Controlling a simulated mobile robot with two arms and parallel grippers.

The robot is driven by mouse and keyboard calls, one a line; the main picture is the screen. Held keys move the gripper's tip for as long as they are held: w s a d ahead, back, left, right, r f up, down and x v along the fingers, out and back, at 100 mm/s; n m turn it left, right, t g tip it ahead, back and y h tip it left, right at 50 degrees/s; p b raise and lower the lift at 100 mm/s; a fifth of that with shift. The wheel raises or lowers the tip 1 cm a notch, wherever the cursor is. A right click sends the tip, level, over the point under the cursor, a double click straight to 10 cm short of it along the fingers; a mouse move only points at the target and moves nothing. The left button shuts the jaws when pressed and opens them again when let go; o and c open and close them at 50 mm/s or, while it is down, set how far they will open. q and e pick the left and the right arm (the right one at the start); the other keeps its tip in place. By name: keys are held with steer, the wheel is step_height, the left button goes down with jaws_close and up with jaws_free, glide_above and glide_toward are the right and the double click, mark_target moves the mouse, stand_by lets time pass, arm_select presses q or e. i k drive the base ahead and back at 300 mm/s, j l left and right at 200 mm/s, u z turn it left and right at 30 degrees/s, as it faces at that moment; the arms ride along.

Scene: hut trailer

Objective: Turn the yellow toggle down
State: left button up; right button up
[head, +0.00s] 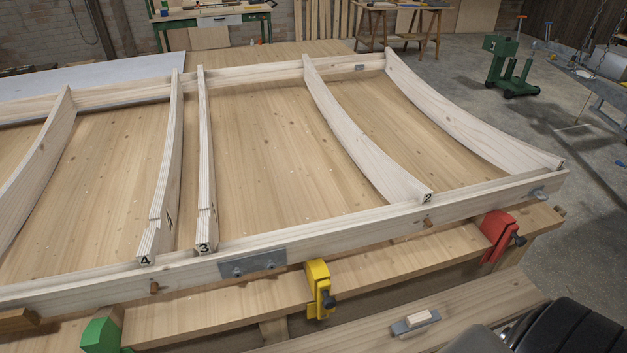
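The yellow toggle (317,285) is a yellow block with a dark knob (328,300) on its lower right side. It sits at the front edge of the wooden bench, against the front beam of the frame. Its top is level with part of the beam and the knob points out to the right. A red block of like shape (496,230) with a dark knob is at the right, and a green one (102,335) is at the lower left, partly cut off by the picture's edge. Neither of my grippers is in view.
A wooden frame with curved, numbered ribs (365,150) covers the bench. A metal plate (252,264) is on its front beam (390,222), left of the yellow toggle. A small block tool (416,322) lies on a plank in front. Concrete floor (580,230) is open at the right.

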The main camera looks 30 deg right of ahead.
mark_target(324, 303)
steer(key=l+z, duration=0.1)
steer(key=z, duration=0.85)
steer(key=k+l+z, duration=0.1)
steer(key=k, duration=0.1)
